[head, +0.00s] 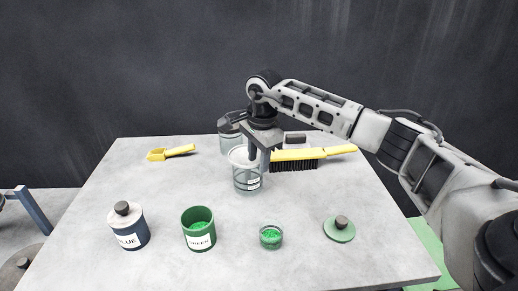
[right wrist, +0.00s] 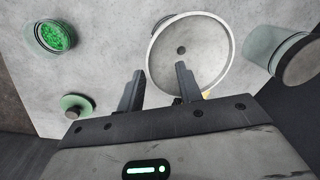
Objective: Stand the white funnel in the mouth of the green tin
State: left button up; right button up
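The white funnel (head: 238,154) sits in the mouth of a clear labelled jar (head: 247,180) near the middle of the table. In the right wrist view the funnel (right wrist: 205,40) is a wide round cone with a dark central hole. The green tin (head: 199,241) stands open, upright and labelled at the front, with green granules inside. My right gripper (head: 262,157) is at the funnel's right side. In its wrist view the right gripper (right wrist: 158,80) has its fingers apart, near the funnel's rim; contact cannot be told. My left gripper is not in view.
A yellow scoop (head: 170,153), a second jar (head: 228,139) and a yellow brush (head: 300,156) lie behind. The left-centre table is clear.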

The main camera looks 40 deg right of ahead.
jog(key=c, duration=0.7)
grip_shut()
